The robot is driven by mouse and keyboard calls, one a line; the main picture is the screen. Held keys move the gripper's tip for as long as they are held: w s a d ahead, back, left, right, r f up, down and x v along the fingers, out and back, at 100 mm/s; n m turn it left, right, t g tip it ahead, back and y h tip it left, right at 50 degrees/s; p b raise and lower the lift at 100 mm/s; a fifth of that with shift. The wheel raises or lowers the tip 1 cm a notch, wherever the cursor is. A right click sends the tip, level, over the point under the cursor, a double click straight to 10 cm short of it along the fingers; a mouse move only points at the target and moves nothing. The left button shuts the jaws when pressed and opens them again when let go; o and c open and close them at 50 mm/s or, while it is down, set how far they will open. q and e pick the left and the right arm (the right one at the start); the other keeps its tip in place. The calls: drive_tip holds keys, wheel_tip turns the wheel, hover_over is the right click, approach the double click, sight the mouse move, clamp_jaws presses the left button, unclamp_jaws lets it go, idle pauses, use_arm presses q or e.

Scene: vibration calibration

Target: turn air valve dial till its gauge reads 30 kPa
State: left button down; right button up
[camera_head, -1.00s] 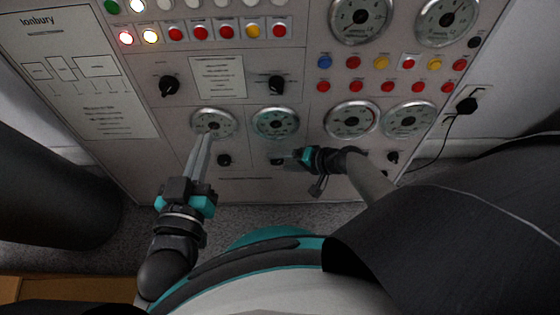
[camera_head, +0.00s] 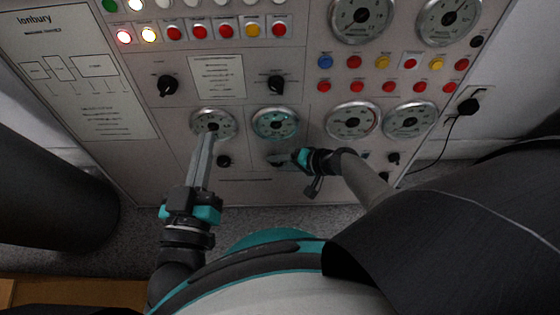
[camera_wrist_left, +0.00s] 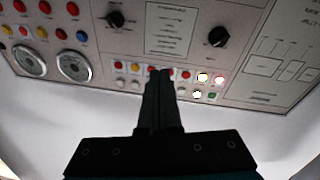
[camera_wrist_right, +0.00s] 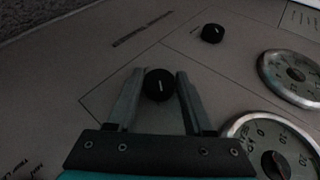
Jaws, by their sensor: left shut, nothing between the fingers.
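A black dial knob (camera_wrist_right: 158,85) with a white mark sits on the panel between the spread fingers of my right gripper (camera_wrist_right: 159,76), with a small gap showing on each side. In the head view my right gripper (camera_head: 285,159) is at the panel under the second gauge (camera_head: 275,123) and hides most of that knob. The same gauge is partly cut off in the right wrist view (camera_wrist_right: 275,150); its reading and the dial's label are too small to tell. My left gripper (camera_head: 205,142) is shut and empty, pointing up in front of the leftmost gauge's lower edge.
Another knob (camera_head: 224,161) sits under the leftmost gauge (camera_head: 213,123). Two more gauges (camera_head: 352,121) (camera_head: 409,120) are to the right. Rows of coloured buttons (camera_head: 225,31) and two larger knobs (camera_head: 168,85) (camera_head: 277,85) are above. A black plug (camera_head: 468,106) sticks out at the right.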

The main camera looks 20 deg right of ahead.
clamp_jaws()
idle(0.3)
